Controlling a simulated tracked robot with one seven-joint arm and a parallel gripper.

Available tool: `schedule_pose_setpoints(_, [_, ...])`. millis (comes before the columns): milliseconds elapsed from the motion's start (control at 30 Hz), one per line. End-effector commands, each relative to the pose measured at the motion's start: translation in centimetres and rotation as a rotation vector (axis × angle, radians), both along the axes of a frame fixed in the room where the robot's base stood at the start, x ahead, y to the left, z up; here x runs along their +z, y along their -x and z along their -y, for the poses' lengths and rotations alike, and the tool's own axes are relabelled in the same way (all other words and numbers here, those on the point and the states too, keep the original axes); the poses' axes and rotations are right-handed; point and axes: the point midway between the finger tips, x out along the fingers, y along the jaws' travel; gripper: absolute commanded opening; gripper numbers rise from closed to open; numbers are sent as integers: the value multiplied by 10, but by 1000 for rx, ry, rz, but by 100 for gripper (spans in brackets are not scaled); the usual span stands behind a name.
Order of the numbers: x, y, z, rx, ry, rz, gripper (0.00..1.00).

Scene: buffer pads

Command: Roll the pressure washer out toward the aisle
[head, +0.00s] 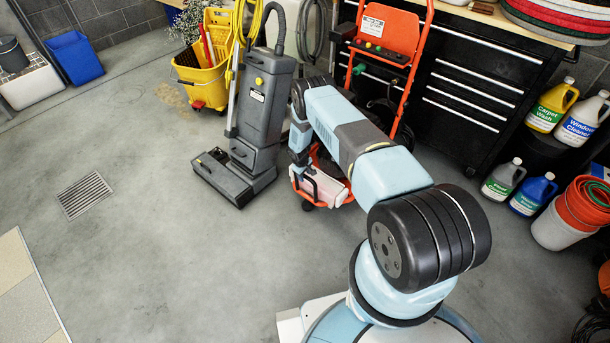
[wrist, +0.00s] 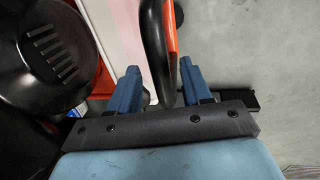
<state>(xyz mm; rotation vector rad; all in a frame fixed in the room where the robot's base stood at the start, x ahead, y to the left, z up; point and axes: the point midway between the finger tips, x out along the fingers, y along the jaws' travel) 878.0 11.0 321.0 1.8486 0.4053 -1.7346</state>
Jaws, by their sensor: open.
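The pressure washer (head: 388,40) is an upright orange-framed cart with a control panel at its top. It stands before the black tool cabinet, and my arm hides much of its middle. Its low front part (head: 322,188), white with orange framing, shows below my arm. My gripper (wrist: 158,82) is down at this low part, its tips mostly hidden in the head view. In the wrist view its two blue fingers are apart. A black and orange curved bar (wrist: 158,45) of the washer lies between them, closer to the right finger; contact is unclear.
A grey upright floor machine (head: 262,105) stands just left of the washer, with a yellow mop bucket (head: 203,75) behind it. Bottles and an orange-white bucket (head: 560,222) line the right side. Open floor with a drain grate (head: 85,195) lies at left and front.

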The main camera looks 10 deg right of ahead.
Motion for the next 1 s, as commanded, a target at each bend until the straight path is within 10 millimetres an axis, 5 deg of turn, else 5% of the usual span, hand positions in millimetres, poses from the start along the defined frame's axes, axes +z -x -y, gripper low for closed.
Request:
schedule_pose_setpoints(200, [0, 0, 0, 0, 0, 0, 48])
schedule_pose_setpoints(700, [0, 0, 0, 0, 0, 0, 1])
schedule_pose_setpoints(1000, [0, 0, 0, 0, 1, 1, 0])
